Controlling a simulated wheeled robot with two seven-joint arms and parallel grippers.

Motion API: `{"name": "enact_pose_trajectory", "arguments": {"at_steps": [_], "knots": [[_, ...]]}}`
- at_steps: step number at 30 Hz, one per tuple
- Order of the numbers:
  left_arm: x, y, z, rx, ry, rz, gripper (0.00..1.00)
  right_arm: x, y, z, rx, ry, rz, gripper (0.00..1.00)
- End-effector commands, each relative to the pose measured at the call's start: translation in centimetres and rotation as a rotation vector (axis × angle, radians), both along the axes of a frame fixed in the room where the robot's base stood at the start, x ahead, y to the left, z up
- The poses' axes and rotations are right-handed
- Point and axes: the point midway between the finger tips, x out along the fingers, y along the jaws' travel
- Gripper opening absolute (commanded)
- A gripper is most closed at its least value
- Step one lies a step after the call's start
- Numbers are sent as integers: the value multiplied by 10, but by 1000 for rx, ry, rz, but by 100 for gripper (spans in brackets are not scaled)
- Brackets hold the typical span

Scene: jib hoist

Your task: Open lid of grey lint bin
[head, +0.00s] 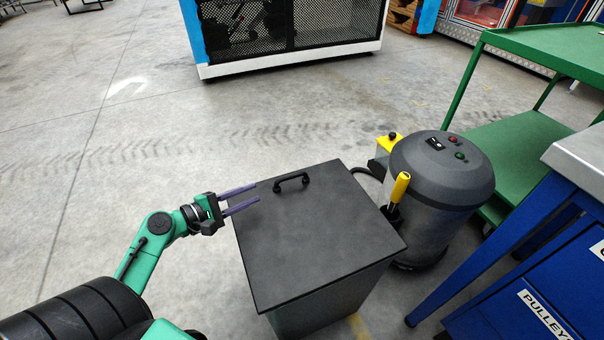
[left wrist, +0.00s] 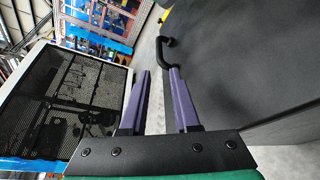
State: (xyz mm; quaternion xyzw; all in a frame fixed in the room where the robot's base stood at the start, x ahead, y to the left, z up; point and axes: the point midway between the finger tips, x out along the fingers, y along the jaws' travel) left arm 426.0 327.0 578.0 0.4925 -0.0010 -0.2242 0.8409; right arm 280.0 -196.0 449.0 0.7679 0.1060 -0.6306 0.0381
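The grey lint bin (head: 322,304) stands on the floor in the middle of the head view. Its flat dark lid (head: 318,232) lies shut on top. A black handle (head: 291,180) sits near the lid's far edge, and it also shows in the left wrist view (left wrist: 163,50). My left gripper (head: 250,195) is open, with two purple fingers at the lid's far left corner, pointing toward the handle. In the left wrist view the fingers (left wrist: 158,75) are apart with nothing between them. The handle's near end appears close to the right finger's tip; contact cannot be told. My right gripper is out of view.
A grey cylindrical machine (head: 437,185) with a yellow-handled lever (head: 400,187) stands close right of the bin. A green cart (head: 530,135) and blue drawer cabinet (head: 540,270) are further right. A mesh-fronted enclosure (head: 290,30) stands behind. The floor to the left is clear.

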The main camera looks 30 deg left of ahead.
Motion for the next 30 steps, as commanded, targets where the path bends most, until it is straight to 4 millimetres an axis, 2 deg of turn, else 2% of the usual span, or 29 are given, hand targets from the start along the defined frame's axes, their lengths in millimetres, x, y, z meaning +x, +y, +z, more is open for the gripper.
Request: {"name": "enact_pose_trajectory", "arguments": {"at_steps": [5,12,18,22,28,29,30], "knots": [[25,-11,-7,2,-2,-2,30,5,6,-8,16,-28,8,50],[84,-35,-22,2,-3,0,30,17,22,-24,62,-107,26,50],[120,-50,-31,0,-1,3,30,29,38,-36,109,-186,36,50],[129,-54,-32,3,0,2,30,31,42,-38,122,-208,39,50],[129,-54,-32,3,1,2,30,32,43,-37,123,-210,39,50],[129,-54,-32,3,1,2,26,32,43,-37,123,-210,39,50],[129,-54,-33,3,1,2,11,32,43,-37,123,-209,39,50]]}}
